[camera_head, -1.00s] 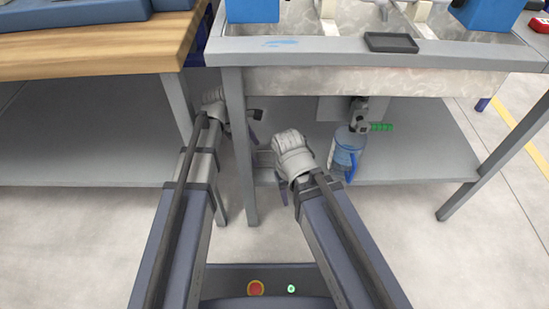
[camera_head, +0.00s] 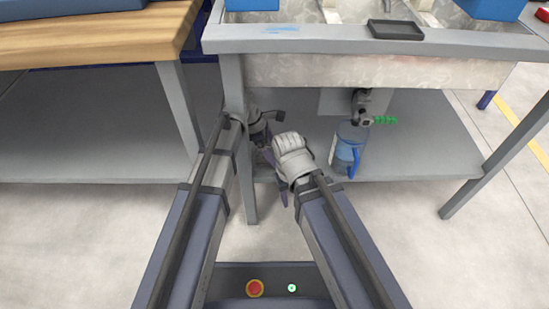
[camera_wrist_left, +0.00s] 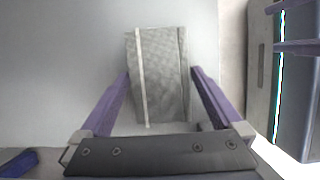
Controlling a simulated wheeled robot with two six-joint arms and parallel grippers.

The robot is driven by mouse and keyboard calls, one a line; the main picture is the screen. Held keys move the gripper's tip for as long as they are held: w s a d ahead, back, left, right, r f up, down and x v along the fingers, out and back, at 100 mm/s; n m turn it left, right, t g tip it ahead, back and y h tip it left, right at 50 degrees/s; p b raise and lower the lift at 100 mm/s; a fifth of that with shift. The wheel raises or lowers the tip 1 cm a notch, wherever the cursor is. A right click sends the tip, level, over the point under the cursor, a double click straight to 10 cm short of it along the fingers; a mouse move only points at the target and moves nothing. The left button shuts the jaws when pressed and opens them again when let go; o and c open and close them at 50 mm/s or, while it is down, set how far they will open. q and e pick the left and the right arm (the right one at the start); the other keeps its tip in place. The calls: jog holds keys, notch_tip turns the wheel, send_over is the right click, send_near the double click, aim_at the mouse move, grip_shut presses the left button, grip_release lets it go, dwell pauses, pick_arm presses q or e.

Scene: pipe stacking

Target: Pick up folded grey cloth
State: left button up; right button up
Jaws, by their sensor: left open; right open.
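The folded grey cloth (camera_wrist_left: 162,85) shows in the left wrist view as an upright rectangle with a pale strip along its left side. It lies on a flat light grey surface (camera_wrist_left: 70,70). My left gripper (camera_wrist_left: 161,70) is open, with one purple finger on each side of the cloth; I cannot tell whether they touch it. In the head view my left gripper (camera_head: 263,140) is at the sink table's front left leg, partly hidden, and I cannot make out the cloth there. My right gripper (camera_head: 283,196) is open, pointing down in front of the lower shelf.
The lower shelf (camera_head: 410,150) runs under the sink table (camera_head: 400,47). The sink table's front left leg (camera_head: 250,205) is close to both arms.

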pick_arm(q)
jog(key=c, duration=1.1)
jog(key=shift+r, duration=0.15)
jog(key=shift+r+p, duration=0.55)
jog(key=shift+p, duration=0.15)
notch_tip(320, 180, up, 3)
jog(key=p, duration=0.3)
jog(key=a, duration=1.8)
jog(key=shift+f+b, duration=0.4)
